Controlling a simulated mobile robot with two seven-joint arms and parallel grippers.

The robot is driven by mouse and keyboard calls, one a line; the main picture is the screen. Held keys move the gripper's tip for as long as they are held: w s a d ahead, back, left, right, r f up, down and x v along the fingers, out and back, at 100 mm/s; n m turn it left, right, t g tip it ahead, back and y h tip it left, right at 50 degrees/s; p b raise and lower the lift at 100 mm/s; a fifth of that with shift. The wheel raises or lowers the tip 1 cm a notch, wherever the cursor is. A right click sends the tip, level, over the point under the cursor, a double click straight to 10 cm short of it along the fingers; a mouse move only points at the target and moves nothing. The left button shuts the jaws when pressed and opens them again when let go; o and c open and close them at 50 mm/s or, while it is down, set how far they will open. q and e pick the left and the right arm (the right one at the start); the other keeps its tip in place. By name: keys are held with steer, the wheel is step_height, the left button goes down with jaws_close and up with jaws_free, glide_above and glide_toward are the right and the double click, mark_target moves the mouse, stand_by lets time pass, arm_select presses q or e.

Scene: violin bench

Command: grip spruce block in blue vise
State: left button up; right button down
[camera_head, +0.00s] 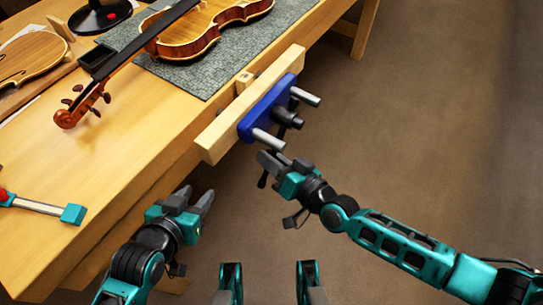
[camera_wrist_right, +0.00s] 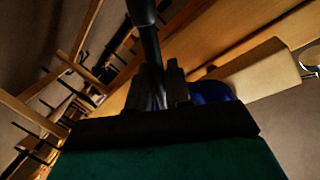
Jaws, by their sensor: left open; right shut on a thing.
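The blue vise (camera_head: 262,108) is mounted at the bench's edge, with a long pale wooden jaw (camera_head: 225,136), two steel rods and a dark central screw (camera_head: 287,118). A small pale block (camera_head: 244,82), apparently the spruce block, sits between the jaw and the bench edge; I cannot tell whether both sides touch it. My right gripper (camera_head: 270,161) is shut on the dark vise handle (camera_head: 262,181), below the screw. In the right wrist view the handle (camera_wrist_right: 150,45) runs between the fingers. My left gripper (camera_head: 197,198) is open and empty, beside the bench's front edge.
A violin (camera_head: 195,35) lies on a grey mat (camera_head: 218,72) on the bench (camera_head: 130,130). A violin body plate (camera_head: 32,58) lies at the far left. A teal-ended tool (camera_head: 40,207) lies near the left edge. The bench's middle is clear, and open floor lies to the right.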

steer(key=shift+d+f, duration=0.15)
steer(key=c, duration=1.2)
jaws_free()
steer(key=shift+c, duration=0.2)
steer(key=shift+s, duration=0.1)
steer(key=p+v, duration=0.2)
steer(key=v, duration=1.1)
steer(key=shift+c, duration=0.3)
